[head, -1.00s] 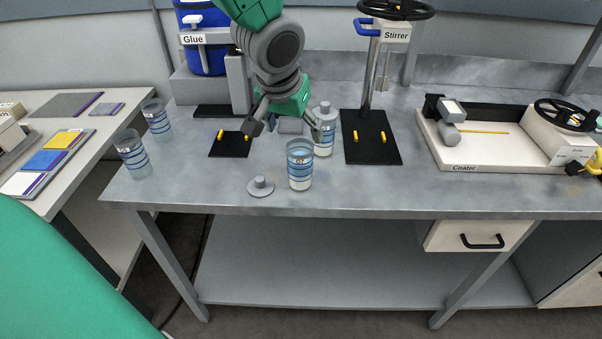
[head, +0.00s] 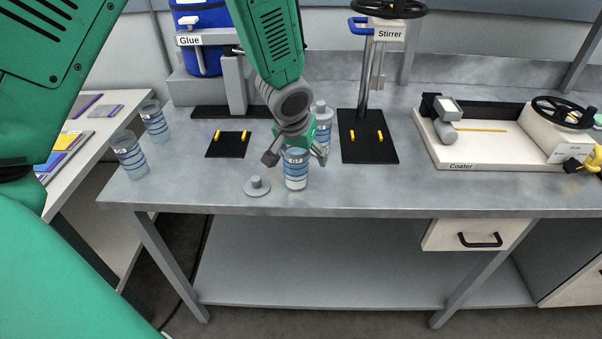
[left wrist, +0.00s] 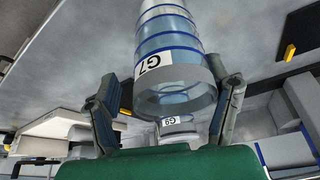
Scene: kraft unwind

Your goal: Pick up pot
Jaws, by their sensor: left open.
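A clear pot with blue bands (head: 296,180) stands upright near the bench's front edge. In the left wrist view this pot (left wrist: 172,45) bears the label G7. My left gripper (head: 296,161) is open over it, with one finger on each side. In the left wrist view the fingers (left wrist: 168,100) also flank the pot, and I cannot tell whether they touch it. A second pot (head: 321,125), partly hidden by the gripper, stands behind; its label reads G9 in the left wrist view (left wrist: 180,124). My right gripper is not in view.
A grey lid with a knob (head: 257,187) lies just left of the pot. Two more banded pots (head: 130,158) (head: 154,122) stand at the bench's left end. The Glue stand (head: 233,85), Stirrer (head: 363,70) and Coater (head: 480,158) stand behind and right.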

